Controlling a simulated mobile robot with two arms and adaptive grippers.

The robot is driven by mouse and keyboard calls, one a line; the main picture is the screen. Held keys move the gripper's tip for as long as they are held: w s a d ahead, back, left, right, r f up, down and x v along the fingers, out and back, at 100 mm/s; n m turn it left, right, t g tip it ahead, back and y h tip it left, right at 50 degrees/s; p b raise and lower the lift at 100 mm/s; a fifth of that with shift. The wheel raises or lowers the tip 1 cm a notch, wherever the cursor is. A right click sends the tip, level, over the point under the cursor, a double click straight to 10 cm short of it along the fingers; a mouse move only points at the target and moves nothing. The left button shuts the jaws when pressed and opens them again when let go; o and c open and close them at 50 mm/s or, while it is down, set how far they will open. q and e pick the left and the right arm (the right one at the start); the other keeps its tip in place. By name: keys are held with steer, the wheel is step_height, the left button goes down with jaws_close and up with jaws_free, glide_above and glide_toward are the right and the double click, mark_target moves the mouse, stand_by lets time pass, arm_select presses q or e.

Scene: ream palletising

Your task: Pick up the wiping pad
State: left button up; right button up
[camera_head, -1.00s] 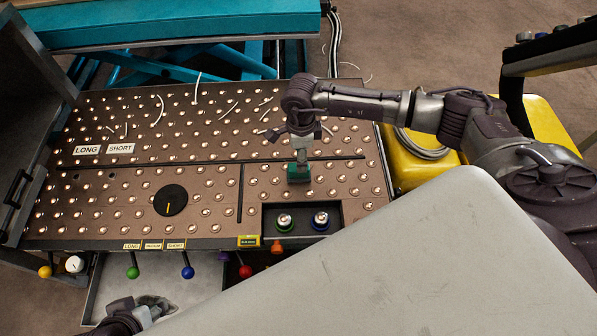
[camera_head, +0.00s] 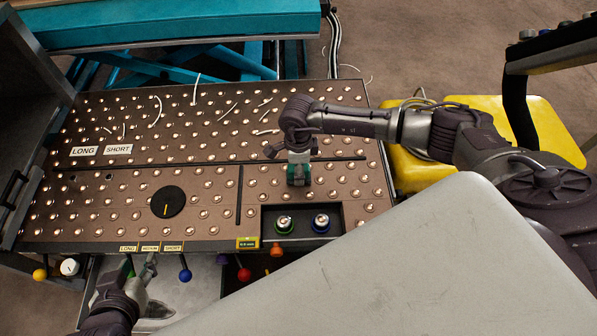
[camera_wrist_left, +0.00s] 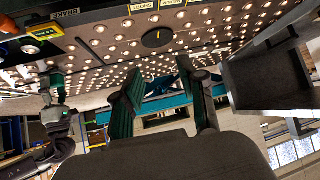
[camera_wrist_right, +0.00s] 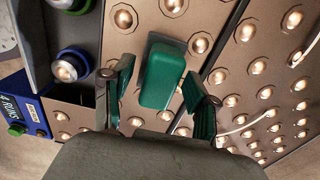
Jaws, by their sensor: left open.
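The wiping pad is taken to be the green block (camera_wrist_right: 162,76), lying on the brown ball-studded table. In the right wrist view it sits between the two spread fingers of my right gripper (camera_wrist_right: 155,92), with gaps on both sides. In the head view my right gripper (camera_head: 298,172) is directly over the pad and hides most of it. Whether the fingertips reach down beside the pad is hard to tell. My left gripper (camera_head: 141,266) is open and empty at the table's front edge, near the coloured levers. Its spread fingers show in the left wrist view (camera_wrist_left: 163,85).
A tray with two round buttons (camera_head: 302,220) is just in front of the pad. A black dial (camera_head: 168,201) is to the left. Ball levers, including a blue one (camera_head: 185,275), hang along the front edge. White strips lie scattered at the back. A grey panel (camera_head: 430,270) covers the lower right.

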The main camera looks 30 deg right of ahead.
mark_target(306, 172)
jaws_close()
steer(key=shift+r, duration=0.2)
steer(key=shift+r, duration=0.25)
step_height(306, 172, up, 3)
steer(key=shift+r+p, duration=0.1)
steer(key=shift+p, duration=0.6)
steer(key=shift+s+d+r+p, duration=0.2)
steer(key=shift+s+d+r, duration=0.1)
steer(key=shift+s+r, duration=0.2)
steer(key=shift+s+d+r+p, duration=0.25)
steer(key=shift+s+r, duration=0.1)
steer(key=shift+s, duration=0.25)
arm_select(q)
steer(key=s+a+f+g+y+p, duration=0.1)
steer(key=s+a+f+g, duration=0.1)
steer(key=s+g, duration=0.3)
steer(key=s+a, duration=0.1)
steer(key=s, duration=0.3)
steer(key=shift+s+g+p, duration=0.35)
steer(key=shift+s+g, duration=0.05)
arm_select(e)
steer(key=s+d+r, duration=0.3)
steer(key=s+r, duration=0.2)
steer(key=s, duration=0.3)
steer(key=shift+s+d+r, duration=0.15)
steer(key=shift+s+d, duration=0.1)
steer(key=shift+d, duration=0.05)
arm_select(q)
steer(key=shift+a, duration=0.1)
